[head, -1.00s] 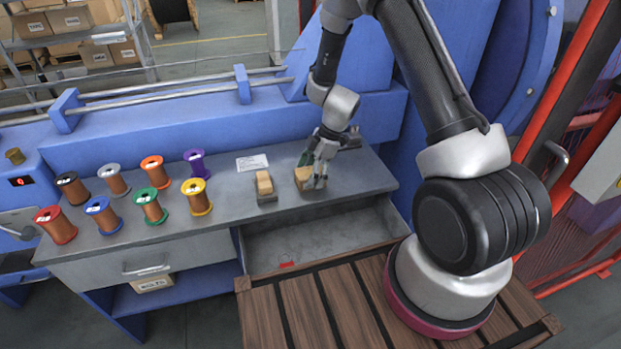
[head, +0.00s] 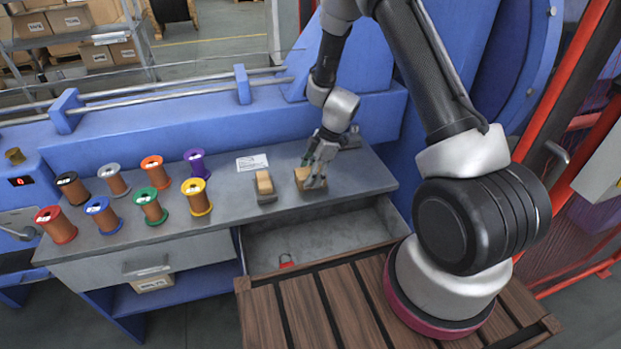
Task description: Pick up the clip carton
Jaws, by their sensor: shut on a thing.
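A small brown carton (head: 303,179), which I take to be the clip carton, is at the right part of the grey bench top (head: 225,212). My gripper (head: 314,179) comes down on it from above and is shut on it, hiding part of it. The carton is at or just above the bench surface; I cannot tell whether it touches. A similar tan block (head: 264,182) on a dark base stands just to the left, apart from my gripper.
Several wire spools, including a green one (head: 150,207), stand on the bench's left half. A paper label (head: 252,163) lies behind the cartons. Below the bench front, an open drawer (head: 330,236) holds a small red item (head: 286,261). Wooden slats (head: 310,310) lie in front.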

